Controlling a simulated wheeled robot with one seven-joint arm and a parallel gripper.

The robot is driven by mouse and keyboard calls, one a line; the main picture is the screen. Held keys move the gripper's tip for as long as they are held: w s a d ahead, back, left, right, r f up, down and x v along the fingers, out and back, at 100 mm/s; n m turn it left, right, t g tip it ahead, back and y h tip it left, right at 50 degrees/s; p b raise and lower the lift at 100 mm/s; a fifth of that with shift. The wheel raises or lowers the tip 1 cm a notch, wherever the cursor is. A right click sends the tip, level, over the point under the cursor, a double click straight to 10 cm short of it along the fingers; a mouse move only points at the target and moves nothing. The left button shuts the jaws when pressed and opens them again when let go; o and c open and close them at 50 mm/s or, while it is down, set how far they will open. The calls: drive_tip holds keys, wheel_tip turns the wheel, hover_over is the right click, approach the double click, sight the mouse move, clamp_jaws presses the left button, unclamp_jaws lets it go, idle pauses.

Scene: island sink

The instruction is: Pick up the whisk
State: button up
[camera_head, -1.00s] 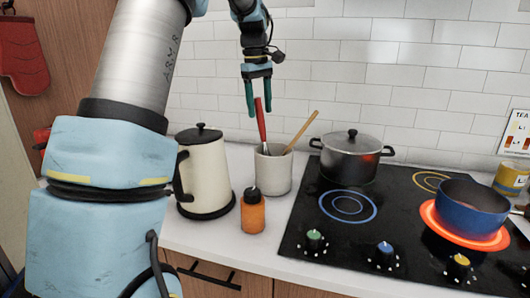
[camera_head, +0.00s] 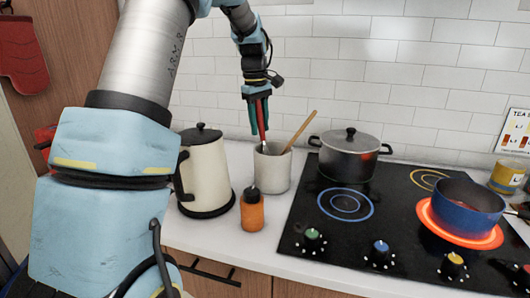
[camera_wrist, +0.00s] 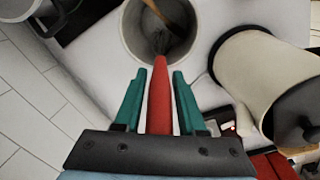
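The whisk (camera_wrist: 158,105) has a red handle and stands in a light grey crock (camera_head: 272,172) on the counter. In the wrist view its wire end reaches down into the crock, beside a wooden utensil (camera_wrist: 172,14). My gripper (camera_head: 258,118) is above the crock, pointing down, with its green fingers on either side of the red handle. In the wrist view my gripper (camera_wrist: 158,88) is open, and gaps show between the handle and both fingers. The lower part of the whisk is hidden by the crock wall in the head view.
A cream kettle (camera_head: 205,175) stands left of the crock and an orange bottle (camera_head: 252,212) in front. A lidded pot (camera_head: 349,160) sits to the right on the black cooktop. A blue pot (camera_head: 467,209) stands on a glowing red burner. The tiled wall is behind.

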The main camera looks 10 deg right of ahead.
clamp_jaws()
drive_tip(key=shift+r, duration=0.15)
idle(0.4)
